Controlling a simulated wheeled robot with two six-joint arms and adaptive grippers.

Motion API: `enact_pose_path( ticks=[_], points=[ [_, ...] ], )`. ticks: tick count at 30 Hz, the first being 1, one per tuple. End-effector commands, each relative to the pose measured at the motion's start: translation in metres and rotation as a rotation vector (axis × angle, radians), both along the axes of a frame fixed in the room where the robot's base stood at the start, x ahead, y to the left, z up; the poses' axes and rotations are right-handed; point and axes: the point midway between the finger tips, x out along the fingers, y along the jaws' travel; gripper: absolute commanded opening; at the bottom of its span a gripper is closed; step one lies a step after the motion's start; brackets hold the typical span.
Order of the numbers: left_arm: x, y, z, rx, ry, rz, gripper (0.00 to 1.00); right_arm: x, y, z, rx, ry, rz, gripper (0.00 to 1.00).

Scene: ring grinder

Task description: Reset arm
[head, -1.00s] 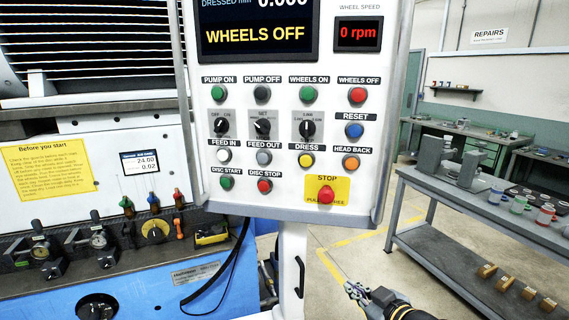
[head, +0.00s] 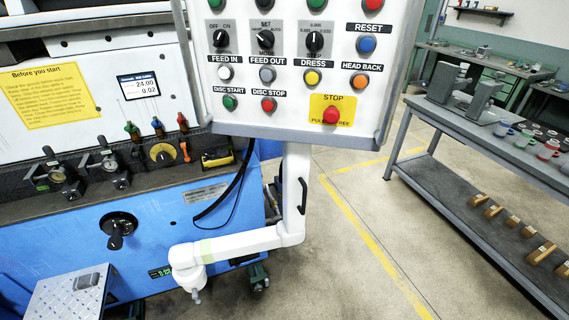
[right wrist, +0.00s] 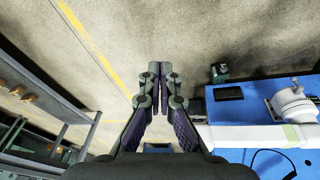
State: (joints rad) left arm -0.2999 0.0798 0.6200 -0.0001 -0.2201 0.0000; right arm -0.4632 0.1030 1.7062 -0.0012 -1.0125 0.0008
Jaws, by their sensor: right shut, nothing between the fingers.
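My right gripper (right wrist: 154,68) shows in the right wrist view. Its two fingers are together at the tips, with nothing between them, and they point over bare concrete floor. It is out of the head view. My left gripper is in neither view. The control panel (head: 290,78) of the grinder hangs at the top middle of the head view, with its red stop button (head: 331,115) on a yellow plate.
The blue grinder (head: 70,225) fills the left, with the panel's white support arm (head: 240,243) low in front; that arm also shows in the right wrist view (right wrist: 250,135). A grey bench (head: 430,160) stands right. Floor (head: 350,240) between them is clear.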

Motion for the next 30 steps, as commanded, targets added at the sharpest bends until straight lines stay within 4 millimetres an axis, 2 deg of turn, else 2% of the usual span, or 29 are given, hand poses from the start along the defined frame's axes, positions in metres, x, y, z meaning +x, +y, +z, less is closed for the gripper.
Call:
enact_pose_path(
  ticks=[1, 3, 5, 6, 10, 13, 17, 30],
  points=[
    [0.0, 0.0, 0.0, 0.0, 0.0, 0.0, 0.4, -0.016, -0.003, -0.034, 0.0, 0.027, -0.005, 0.0],
    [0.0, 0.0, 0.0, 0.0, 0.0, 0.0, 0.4, -0.043, -0.008, -0.081, 0.002, 0.05, -0.012, 0.0],
    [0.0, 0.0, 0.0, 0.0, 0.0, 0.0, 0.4, -0.07, -0.011, -0.116, 0.004, 0.068, -0.017, 0.0],
    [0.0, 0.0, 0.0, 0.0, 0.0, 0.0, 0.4, -0.09, -0.012, -0.136, 0.005, 0.079, -0.02, 0.0],
    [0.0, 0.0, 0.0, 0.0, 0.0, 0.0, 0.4, -0.15, -0.015, -0.179, 0.009, 0.108, -0.027, 0.0],
    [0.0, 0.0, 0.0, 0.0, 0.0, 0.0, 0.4, -0.183, -0.015, -0.194, 0.011, 0.121, -0.031, 0.0],
    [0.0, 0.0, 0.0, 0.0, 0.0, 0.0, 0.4, -0.202, -0.015, -0.201, 0.012, 0.128, -0.033, 0.0],
    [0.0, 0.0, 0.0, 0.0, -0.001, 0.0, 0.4, -0.204, -0.015, -0.201, 0.012, 0.129, -0.032, 0.0]
  ],
)
